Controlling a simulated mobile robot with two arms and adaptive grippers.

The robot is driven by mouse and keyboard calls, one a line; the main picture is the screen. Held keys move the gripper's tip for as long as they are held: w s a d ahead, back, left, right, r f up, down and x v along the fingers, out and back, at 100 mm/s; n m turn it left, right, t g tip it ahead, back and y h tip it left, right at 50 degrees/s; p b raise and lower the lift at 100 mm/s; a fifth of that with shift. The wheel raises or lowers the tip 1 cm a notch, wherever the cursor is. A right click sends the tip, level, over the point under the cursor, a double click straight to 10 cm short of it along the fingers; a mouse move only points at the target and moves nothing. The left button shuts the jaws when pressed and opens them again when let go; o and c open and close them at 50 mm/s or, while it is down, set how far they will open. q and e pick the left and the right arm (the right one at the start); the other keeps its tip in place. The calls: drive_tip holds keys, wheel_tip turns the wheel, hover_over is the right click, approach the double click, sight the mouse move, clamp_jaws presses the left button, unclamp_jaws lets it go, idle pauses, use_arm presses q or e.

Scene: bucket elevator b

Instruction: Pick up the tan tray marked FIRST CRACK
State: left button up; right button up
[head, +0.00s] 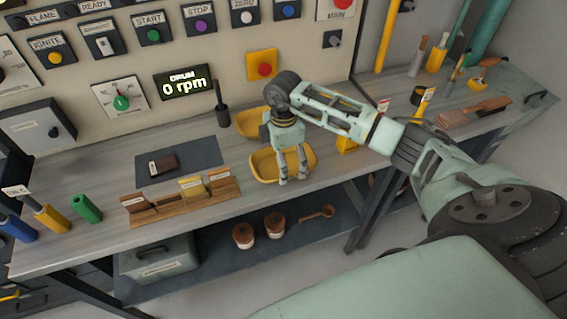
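Several small labelled trays stand in a wooden rack (178,212) on the bench, left of centre. One tray (191,187) near the rack's middle is yellowish tan, and another tan tray (219,176) stands at its right end. The lettering is too small to read, so I cannot tell which says FIRST CRACK. My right gripper (294,181) points down over a yellow bowl (262,176), to the right of the rack. Its two fingers are apart with nothing seen between them. My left gripper is out of view.
A dark mat (200,154) behind the rack holds a dark brown labelled piece (164,166). A second yellow bowl (247,124) sits behind my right gripper. A control panel rises behind the bench.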

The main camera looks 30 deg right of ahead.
drive_tip(key=c, duration=0.8)
drive_tip(key=shift+r, duration=0.15)
